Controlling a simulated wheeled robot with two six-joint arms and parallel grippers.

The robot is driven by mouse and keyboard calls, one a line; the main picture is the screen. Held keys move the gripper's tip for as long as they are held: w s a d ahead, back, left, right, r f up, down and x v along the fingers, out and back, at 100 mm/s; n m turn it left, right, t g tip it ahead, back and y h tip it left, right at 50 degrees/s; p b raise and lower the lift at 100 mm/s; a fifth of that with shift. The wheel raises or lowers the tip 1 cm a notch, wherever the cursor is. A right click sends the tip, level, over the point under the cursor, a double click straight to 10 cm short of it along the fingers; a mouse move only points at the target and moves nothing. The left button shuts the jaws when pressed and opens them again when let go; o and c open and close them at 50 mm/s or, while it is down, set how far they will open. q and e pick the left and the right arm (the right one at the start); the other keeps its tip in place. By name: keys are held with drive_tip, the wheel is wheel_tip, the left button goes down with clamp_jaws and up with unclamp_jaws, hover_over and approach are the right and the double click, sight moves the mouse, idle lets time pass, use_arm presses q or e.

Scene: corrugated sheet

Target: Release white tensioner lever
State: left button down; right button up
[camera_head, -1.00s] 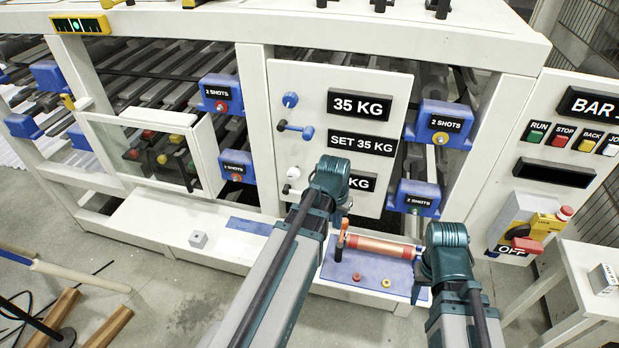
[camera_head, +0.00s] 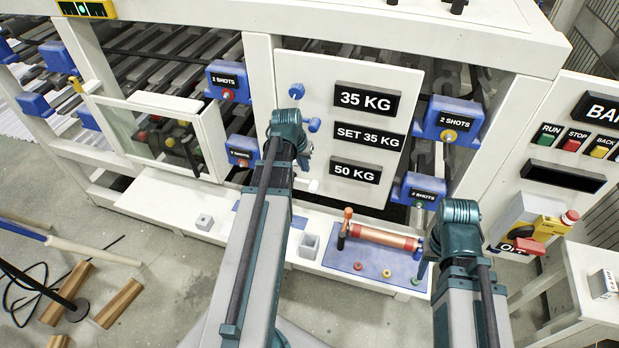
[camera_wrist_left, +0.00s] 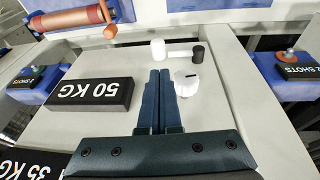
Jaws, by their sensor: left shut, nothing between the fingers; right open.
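The white tensioner lever (camera_wrist_left: 178,50) is on the pale control panel, with a white rounded end at left and a black hub at right in the upside-down left wrist view. A white knob (camera_wrist_left: 187,83) is beside it. My left gripper (camera_wrist_left: 161,74) is shut and empty, its fingertips close to the lever bar and the knob; contact cannot be told. In the head view my left arm hides most of the lever; only its white end (camera_head: 313,185) shows. My right gripper (camera_head: 424,264) is open, low at the right, near the blue mat.
The panel also carries a blue knob (camera_head: 297,90), a blue lever (camera_head: 313,125) and a 50 KG sign (camera_wrist_left: 90,94). A copper-coloured roller (camera_head: 385,236) lies on the blue mat (camera_head: 345,257). A grey box (camera_head: 309,245) stands on the white ledge.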

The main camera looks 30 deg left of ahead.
sight(312, 185)
use_arm(q)
drive_tip(key=shift+f, duration=0.15)
drive_tip(key=b+x, duration=0.9)
drive_tip(key=shift+w+f, duration=0.2)
drive_tip(key=shift+f, duration=0.15)
drive_tip(key=shift+d+b, duration=0.1)
drive_tip(key=shift+b, duration=0.2)
